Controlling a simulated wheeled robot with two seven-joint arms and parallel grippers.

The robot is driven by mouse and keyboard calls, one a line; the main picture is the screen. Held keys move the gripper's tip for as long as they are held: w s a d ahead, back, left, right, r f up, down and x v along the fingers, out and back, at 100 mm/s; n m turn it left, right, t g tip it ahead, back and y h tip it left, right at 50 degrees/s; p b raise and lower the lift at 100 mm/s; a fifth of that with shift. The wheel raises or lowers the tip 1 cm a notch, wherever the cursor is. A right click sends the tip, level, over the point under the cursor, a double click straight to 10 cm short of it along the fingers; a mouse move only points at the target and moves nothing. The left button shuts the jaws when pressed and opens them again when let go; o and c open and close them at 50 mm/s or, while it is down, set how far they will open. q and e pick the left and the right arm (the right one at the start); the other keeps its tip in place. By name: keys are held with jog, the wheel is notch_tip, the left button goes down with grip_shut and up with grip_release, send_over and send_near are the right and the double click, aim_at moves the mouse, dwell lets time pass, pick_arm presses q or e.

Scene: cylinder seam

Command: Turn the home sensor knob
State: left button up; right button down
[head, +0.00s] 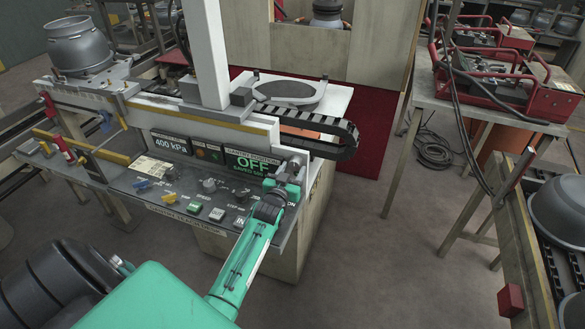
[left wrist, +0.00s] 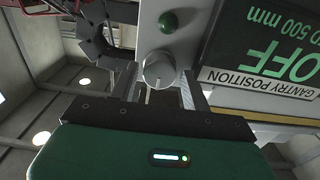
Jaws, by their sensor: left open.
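The home sensor knob appears to be the round silver-grey knob (left wrist: 159,68) on a pale panel in the left wrist view, with a green lamp or button (left wrist: 168,21) beside it. My left gripper (left wrist: 160,80) is open, one finger on each side of the knob with a gap on both sides. I cannot tell how deep the fingertips reach along it. In the head view my left gripper (head: 290,178) is at the right end of the control panel (head: 180,190) and hides the knob. The gantry position display (head: 252,164) next to it reads OFF. My right gripper is not in view.
A black cable chain (head: 340,140) curves just above and behind my left gripper. Several buttons and small knobs, including a green button (head: 194,206), sit left of my forearm. A 400 kPa display (head: 170,142) is farther left. Open floor (head: 350,250) lies to the right.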

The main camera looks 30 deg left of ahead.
pick_arm(q)
jog(key=shift+w, duration=0.25)
jog(key=c, duration=0.7)
jog(key=shift+m, duration=0.4)
jog(key=m, duration=0.3)
jog(key=shift+b, duration=0.3)
jog(key=shift+a+m, duration=0.1)
jog(key=shift+m, duration=1.5)
